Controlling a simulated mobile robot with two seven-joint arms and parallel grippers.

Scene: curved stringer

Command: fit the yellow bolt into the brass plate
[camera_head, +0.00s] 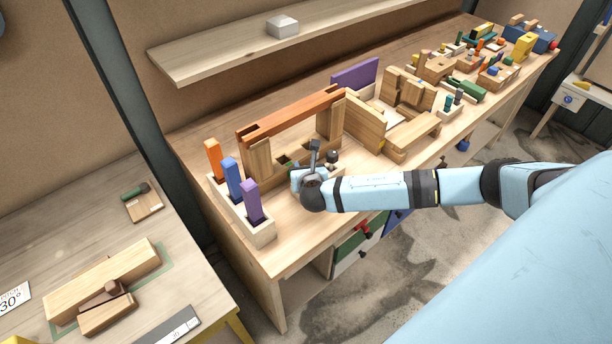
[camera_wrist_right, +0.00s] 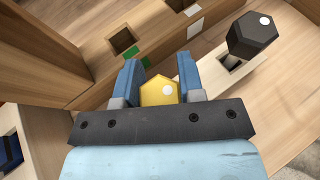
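The yellow bolt (camera_wrist_right: 159,91) shows in the right wrist view as a yellow six-sided head with a pale round spot. My right gripper (camera_wrist_right: 160,80) has its two blue fingers on either side of this head, which fills the gap between them. The bolt's shank and tip are hidden. In the head view my right gripper (camera_head: 298,176) is low over the bench, in front of the orange-topped wooden frame, and the bolt cannot be made out there. I cannot make out the brass plate in either view. My left gripper is not in view.
A black hexagonal bolt (camera_wrist_right: 252,35) stands in a slotted block right of my gripper. A wooden board with square holes (camera_wrist_right: 123,40) lies beyond the fingers. The orange beam (camera_head: 290,117) and a block with orange, blue and purple pegs (camera_head: 246,222) stand close by.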

